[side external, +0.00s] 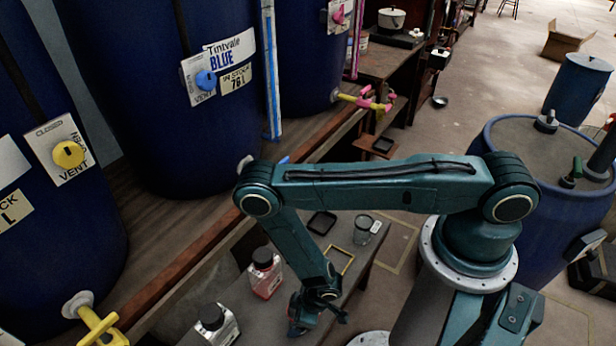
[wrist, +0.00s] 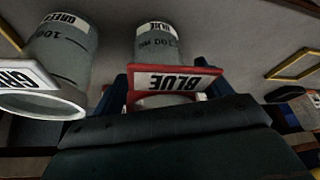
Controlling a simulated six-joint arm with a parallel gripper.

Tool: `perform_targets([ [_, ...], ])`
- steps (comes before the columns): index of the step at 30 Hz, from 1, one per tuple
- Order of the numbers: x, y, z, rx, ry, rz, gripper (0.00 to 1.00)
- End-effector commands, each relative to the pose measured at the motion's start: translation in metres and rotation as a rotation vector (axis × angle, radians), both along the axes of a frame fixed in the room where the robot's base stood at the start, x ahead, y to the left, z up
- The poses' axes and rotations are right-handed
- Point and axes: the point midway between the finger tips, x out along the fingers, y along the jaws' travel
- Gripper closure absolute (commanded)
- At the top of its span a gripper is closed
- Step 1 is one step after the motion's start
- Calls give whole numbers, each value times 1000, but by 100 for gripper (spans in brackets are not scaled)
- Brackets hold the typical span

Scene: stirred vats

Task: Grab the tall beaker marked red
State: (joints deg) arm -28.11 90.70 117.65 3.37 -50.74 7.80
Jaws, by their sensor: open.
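In the wrist view a clear beaker (wrist: 156,45) with a 100 mark stands in front of my gripper (wrist: 163,88). Its red-edged plate reads BLUE. My gripper's dark blue fingers show on both sides of that plate; it is open, and I cannot tell whether it touches the beaker. A second clear beaker (wrist: 62,50) at the left carries a plate reading GREEN. I can read the word RED on no beaker. In the side view my gripper (side external: 316,312) is low over the bench, and a clear beaker (side external: 367,230) stands at its back right.
A dark-capped bottle with red contents (side external: 265,275) and another dark-capped bottle (side external: 214,326) stand left of my gripper. A yellow square outline (side external: 340,261) and a black tray (side external: 321,222) lie on the bench. Large blue vats (side external: 150,110) with taps line the left.

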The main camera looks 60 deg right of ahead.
Motion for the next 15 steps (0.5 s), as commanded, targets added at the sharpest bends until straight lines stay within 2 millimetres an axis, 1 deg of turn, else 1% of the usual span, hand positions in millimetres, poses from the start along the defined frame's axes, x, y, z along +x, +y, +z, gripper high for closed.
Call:
perform_targets([
  [14,0,0,0,0,1,0,23],
  [15,0,0,0,0,1,0,27],
])
